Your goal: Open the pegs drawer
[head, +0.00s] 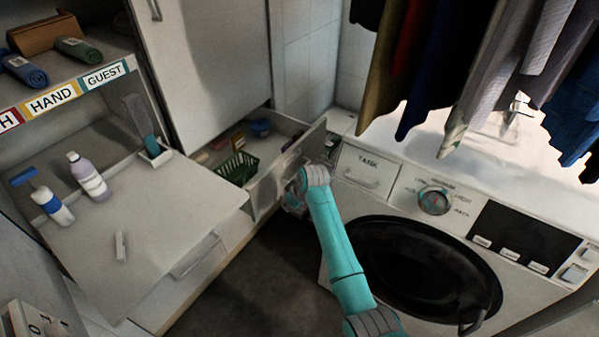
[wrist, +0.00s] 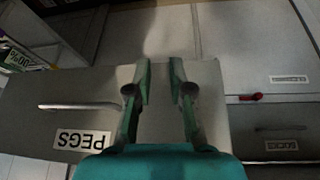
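The pegs drawer front (wrist: 40,125) fills the left and middle of the wrist view, with an upside-down PEGS label (wrist: 82,139) and a pale bar handle (wrist: 80,105). In the head view, a drawer (head: 265,185) stands pulled out of the tall white cabinet, with its inside showing. My gripper (wrist: 160,70) is open, its two green fingers apart in front of the panel. The handle is to their left in the wrist view, clear of the fingers. In the head view, my gripper (head: 293,200) is at the drawer's front and partly hidden by my wrist.
A green basket (head: 238,168) is in the open drawer. A washing machine (head: 420,250) stands close on the right, under hanging clothes (head: 450,60). A fold-down shelf (head: 150,225) with bottles is at left. A SOCKS drawer (wrist: 285,125) and a red item (wrist: 250,97) show beside the panel.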

